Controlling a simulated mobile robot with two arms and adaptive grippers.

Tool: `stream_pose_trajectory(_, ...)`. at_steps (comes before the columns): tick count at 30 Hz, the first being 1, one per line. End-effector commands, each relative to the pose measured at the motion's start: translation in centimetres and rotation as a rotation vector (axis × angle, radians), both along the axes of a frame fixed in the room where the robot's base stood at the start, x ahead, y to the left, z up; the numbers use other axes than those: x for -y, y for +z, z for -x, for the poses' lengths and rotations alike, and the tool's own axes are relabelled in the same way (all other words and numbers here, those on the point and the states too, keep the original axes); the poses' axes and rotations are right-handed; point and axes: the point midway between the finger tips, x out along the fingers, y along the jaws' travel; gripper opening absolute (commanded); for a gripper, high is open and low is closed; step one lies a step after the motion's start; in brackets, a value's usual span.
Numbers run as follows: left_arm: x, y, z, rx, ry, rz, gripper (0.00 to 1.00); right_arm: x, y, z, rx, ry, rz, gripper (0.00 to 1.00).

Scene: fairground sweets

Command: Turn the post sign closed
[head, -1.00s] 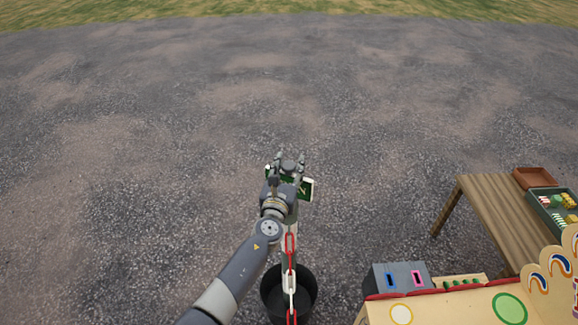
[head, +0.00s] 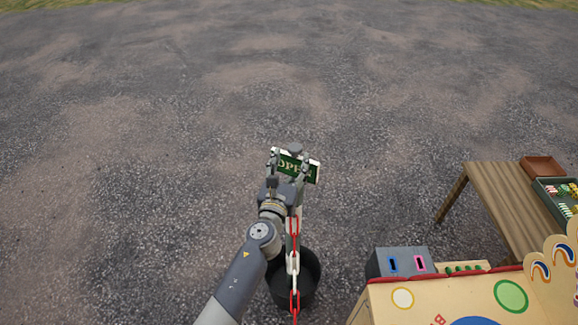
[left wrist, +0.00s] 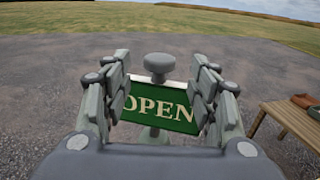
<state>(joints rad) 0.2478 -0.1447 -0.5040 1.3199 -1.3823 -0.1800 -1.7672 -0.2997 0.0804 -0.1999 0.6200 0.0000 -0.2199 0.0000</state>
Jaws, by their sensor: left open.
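The post sign (head: 294,167) is a green board with a white edge and the word OPEN facing me. In the left wrist view the sign (left wrist: 158,110) sits below a round grey post top (left wrist: 159,64), with its outer parts hidden behind my fingers. My left gripper (head: 290,165) is at the sign; in the left wrist view its open fingers (left wrist: 160,98) stand on either side of the lettering. I cannot tell whether they touch the board. My right gripper is not in view.
A red and white chain (head: 293,248) hangs below the sign by a black bucket-like base (head: 308,285). A painted stall counter (head: 420,295) with a grey box (head: 400,262) is at the lower right. A wooden table (head: 490,190) with trays stands further right. Gravel beyond is clear.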

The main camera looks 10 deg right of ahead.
Motion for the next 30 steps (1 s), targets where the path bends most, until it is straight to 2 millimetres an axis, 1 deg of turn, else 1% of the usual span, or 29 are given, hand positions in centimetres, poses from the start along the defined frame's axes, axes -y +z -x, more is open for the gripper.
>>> stream_pose_trajectory(1,-0.2,-0.1,0.5,-0.001,0.000,0.001,0.54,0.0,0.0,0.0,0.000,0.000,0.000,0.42)
stream_pose_trajectory(6,-0.4,0.0,1.3,-0.001,0.000,-0.001,0.54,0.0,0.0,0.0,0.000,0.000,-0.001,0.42)
stream_pose_trajectory(14,-0.4,0.0,1.3,-0.001,-0.001,0.000,0.54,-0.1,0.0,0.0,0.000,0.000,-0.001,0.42)
stream_pose_trajectory(15,-0.4,0.0,1.3,-0.001,-0.001,0.000,0.54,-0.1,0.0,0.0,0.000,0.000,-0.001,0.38)
stream_pose_trajectory(17,-0.5,-0.4,1.4,-0.009,0.000,0.005,0.54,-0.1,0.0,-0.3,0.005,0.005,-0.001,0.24)
stream_pose_trajectory(18,-0.7,-1.0,1.4,-0.027,0.003,0.019,0.54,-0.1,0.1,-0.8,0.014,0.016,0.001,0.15)
stream_pose_trajectory(19,-0.9,-1.8,1.5,-0.048,0.007,0.037,0.54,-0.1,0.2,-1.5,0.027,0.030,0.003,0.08)
stream_pose_trajectory(20,-1.3,-2.9,1.7,-0.078,0.012,0.063,0.54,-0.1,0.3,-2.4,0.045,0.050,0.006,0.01)
stream_pose_trajectory(23,-3.0,-9.0,2.9,-0.246,0.053,0.217,0.54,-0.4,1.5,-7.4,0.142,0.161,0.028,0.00)
stream_pose_trajectory(24,-4.2,-12.4,3.8,-0.341,0.087,0.310,0.54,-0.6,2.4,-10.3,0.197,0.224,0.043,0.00)
stream_pose_trajectory(26,-6.2,-18.0,5.9,-0.496,0.159,0.472,0.54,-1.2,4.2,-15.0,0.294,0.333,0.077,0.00)
stream_pose_trajectory(27,-7.6,-21.8,7.6,-0.598,0.221,0.588,0.54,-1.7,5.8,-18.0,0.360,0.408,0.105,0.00)
stream_pose_trajectory(29,-9.7,-27.1,10.6,-0.737,0.330,0.761,0.54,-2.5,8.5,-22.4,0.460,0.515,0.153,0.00)
stream_pose_trajectory(30,-11.2,-30.4,12.8,-0.821,0.415,0.877,0.54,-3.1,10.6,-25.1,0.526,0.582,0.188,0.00)
